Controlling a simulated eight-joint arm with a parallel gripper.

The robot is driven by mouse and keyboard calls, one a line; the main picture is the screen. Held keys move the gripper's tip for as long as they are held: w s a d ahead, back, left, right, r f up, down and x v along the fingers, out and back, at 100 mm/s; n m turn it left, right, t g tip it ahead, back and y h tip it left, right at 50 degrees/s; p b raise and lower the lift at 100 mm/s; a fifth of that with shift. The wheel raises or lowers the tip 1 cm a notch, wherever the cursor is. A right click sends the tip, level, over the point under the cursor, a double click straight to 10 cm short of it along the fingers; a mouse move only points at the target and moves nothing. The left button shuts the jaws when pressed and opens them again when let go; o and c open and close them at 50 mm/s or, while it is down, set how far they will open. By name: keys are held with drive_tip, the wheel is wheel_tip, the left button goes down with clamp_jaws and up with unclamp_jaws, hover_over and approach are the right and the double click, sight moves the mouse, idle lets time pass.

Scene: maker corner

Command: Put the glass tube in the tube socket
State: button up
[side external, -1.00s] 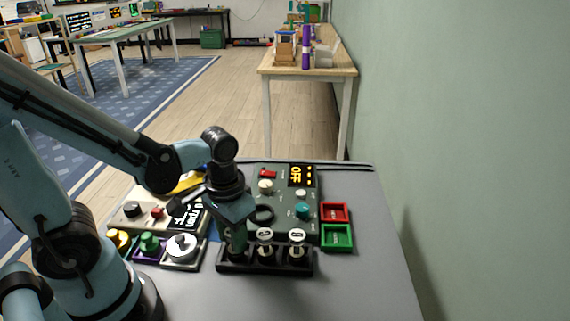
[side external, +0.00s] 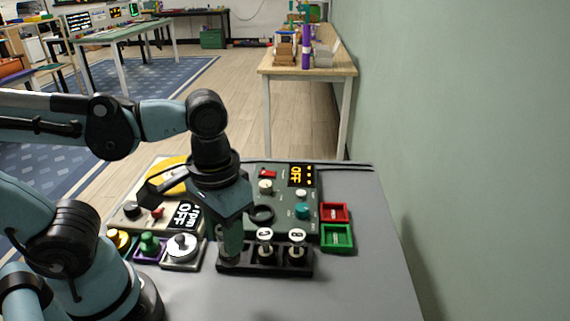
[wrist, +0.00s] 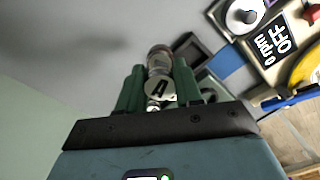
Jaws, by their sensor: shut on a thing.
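My gripper (side external: 232,250) points down at the left end of the black rack (side external: 280,270). It is shut on a glass tube (wrist: 160,88), whose silver cap shows a dark mark between the green fingers in the wrist view. The tube's lower end shows at the leftmost slot in the side view; I cannot tell whether it is clear of the rack. Two more tubes, a middle one (side external: 265,236) and a right one (side external: 297,236), stand upright with round white tops. A dark ring, perhaps the tube socket (side external: 262,214), lies on the green panel (side external: 283,205) behind the rack.
The green panel's display reads OFF (side external: 297,174). Red (side external: 335,213) and green (side external: 338,237) trays sit to its right. A panel with a yellow disc and an rpm display (side external: 188,214), plus a silver knob (side external: 182,247), stand to the left. The table's front right is clear.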

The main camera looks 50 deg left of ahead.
drive_tip(key=s+d+r, duration=0.2)
drive_tip(key=d, duration=0.1)
drive_tip(key=w+a+f+n, duration=0.1)
drive_tip(key=w+a+n, duration=0.6)
drive_tip(key=w+a, duration=0.75)
drive_tip(key=shift+w+d+f, duration=0.25)
drive_tip(key=shift+f, duration=0.75)
drive_tip(key=shift+w+d+f, duration=0.25)
drive_tip(key=shift+f, duration=0.75)
drive_tip(key=shift+w+d+f, duration=0.25)
drive_tip(key=shift+f, duration=0.75)
drive_tip(key=shift+f, duration=0.5)
drive_tip(key=o, duration=1.1)
drive_tip(key=shift+r, duration=3.5)
